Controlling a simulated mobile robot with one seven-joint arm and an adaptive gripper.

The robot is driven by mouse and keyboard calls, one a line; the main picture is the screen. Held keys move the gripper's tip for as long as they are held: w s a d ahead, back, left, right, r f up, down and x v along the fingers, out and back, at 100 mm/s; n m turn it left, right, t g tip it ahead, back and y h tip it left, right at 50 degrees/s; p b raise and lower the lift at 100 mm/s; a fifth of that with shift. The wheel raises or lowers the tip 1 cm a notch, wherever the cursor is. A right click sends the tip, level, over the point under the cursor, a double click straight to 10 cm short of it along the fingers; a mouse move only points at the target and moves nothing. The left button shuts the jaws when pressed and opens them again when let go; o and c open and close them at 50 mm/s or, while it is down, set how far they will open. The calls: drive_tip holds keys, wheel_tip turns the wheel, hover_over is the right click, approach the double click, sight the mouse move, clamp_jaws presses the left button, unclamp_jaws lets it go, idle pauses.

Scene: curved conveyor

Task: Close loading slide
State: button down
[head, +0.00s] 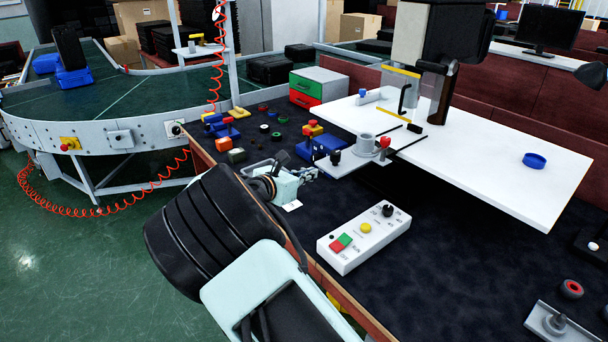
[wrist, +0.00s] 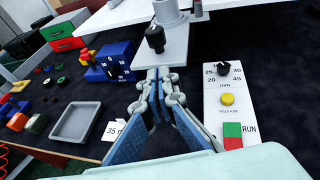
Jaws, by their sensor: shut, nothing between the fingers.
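The loading slide (head: 350,166) is a light grey plate with a black knob (head: 334,157) at its front edge and a grey cup-shaped holder (head: 365,145) on it. Two dark rods run from it toward the press over the white table. The wrist view shows the slide plate (wrist: 176,48), its knob (wrist: 155,40) and the holder (wrist: 168,12) straight ahead. My gripper (wrist: 158,80) is shut and empty, its tips just in front of the plate's near edge, below the knob in the picture. I cannot tell whether they touch. My gripper also shows in the head view (head: 306,170).
The control box (head: 363,239) with dial and buttons stands right of my gripper. A blue dial block (head: 328,146) is left of the slide. A grey tray (wrist: 75,121) and small coloured parts lie further left. The white table (head: 480,155) extends right.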

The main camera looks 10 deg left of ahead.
sight(334, 162)
drive_tip(key=x, duration=0.5)
drive_tip(key=r+p+x, duration=0.1)
drive_tip(key=x, duration=0.2)
drive_tip(key=shift+w+d, duration=0.1)
drive_tip(key=shift+w, duration=0.25)
drive_tip(key=shift+d, duration=0.1)
